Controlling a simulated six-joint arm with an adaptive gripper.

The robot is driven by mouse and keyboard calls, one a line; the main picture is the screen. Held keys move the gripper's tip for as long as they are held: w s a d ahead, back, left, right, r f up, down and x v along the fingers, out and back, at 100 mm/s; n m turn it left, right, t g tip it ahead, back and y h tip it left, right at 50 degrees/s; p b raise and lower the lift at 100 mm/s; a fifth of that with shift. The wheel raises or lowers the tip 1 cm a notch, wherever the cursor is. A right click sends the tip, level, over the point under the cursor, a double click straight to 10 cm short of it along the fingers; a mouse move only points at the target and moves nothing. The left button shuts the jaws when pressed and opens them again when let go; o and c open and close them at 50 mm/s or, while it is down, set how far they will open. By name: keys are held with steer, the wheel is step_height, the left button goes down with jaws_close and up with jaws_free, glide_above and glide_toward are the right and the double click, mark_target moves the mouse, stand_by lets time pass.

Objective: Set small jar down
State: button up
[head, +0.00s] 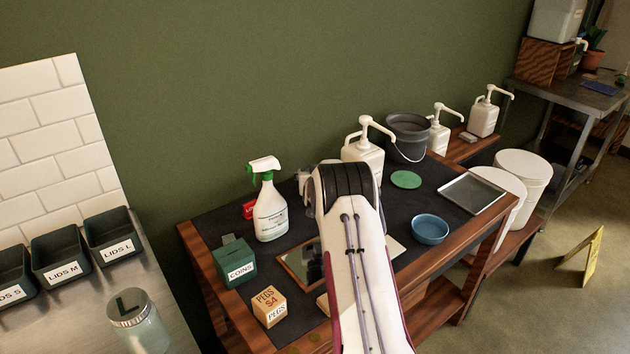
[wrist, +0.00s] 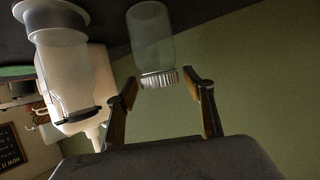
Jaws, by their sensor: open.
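The small jar (wrist: 152,35) shows in the wrist view as a clear, pale green glass body with a ribbed metal lid (wrist: 159,78). That view is upside down; the jar's base appears to stand upright on the dark mat (wrist: 200,10). My gripper (wrist: 164,84) is open, with one finger on each side of the lid near the fingertips. A gap shows on each side, though contact is hard to judge. In the head view my arm hides both the jar and my gripper.
On the table are a spray bottle (head: 270,208), a green coin box (head: 234,262), a pegs box (head: 269,306), a blue bowl (head: 430,229), a green disc (head: 406,180) and a metal tray (head: 472,193). A larger jar (head: 143,332) stands left.

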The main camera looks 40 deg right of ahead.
steer(key=v, duration=1)
stand_by(0.5)
steer(key=shift+a+r, duration=0.1)
steer(key=shift+r, duration=0.05)
stand_by(0.6)
